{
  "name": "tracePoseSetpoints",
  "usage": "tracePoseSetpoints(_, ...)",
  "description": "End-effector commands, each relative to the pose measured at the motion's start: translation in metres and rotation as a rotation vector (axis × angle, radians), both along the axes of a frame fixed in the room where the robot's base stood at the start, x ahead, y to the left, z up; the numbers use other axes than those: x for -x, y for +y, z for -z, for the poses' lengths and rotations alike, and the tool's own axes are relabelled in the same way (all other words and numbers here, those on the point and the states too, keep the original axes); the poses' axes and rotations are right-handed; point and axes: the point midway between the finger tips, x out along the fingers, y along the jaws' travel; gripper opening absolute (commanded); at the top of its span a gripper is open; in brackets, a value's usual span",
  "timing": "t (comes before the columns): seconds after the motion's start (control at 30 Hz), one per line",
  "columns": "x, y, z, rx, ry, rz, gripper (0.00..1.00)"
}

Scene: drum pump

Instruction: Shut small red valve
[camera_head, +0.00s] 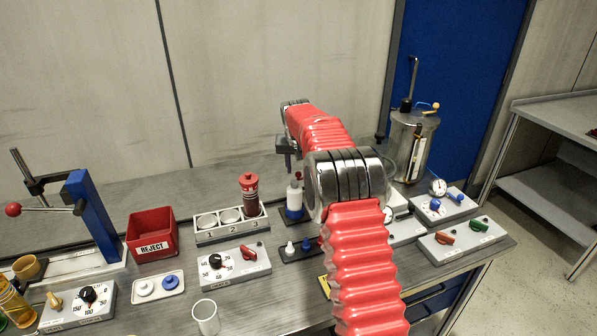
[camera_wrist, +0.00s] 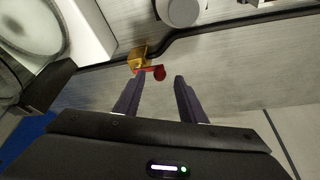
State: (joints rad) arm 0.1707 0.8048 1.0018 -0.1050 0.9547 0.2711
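A small red valve handle (camera_wrist: 159,73) on a brass body (camera_wrist: 139,56) shows in the wrist view, ahead of my fingers. My gripper (camera_wrist: 161,77) is open, with its two dark fingers apart. The red handle appears in line with the gap between the fingertips, close to the left one. I cannot tell whether they touch, and nothing is visibly held. In the head view my red-sleeved arm reaches toward the back of the bench. I cannot make out this valve or my fingertips there.
A steel drum (camera_head: 411,146) stands at the back right. A grey box (camera_head: 462,240) carries a red and a green lever; another (camera_head: 234,268) has a dial and red lever. A numbered rack (camera_head: 231,228), a red reject bin (camera_head: 151,233) and a blue press (camera_head: 92,216) stand to the left.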

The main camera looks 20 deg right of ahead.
Motion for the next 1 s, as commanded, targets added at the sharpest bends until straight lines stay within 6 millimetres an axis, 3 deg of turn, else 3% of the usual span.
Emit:
tracePoseSetpoints(0.2,-0.008,-0.003,0.02,0.0,-0.001,0.0,0.37)
tracePoseSetpoints(0.57,-0.009,-0.003,0.023,0.0,-0.001,0.0,0.36)
tracePoseSetpoints(1.0,-0.009,-0.003,0.023,0.0,-0.001,-0.001,0.05)
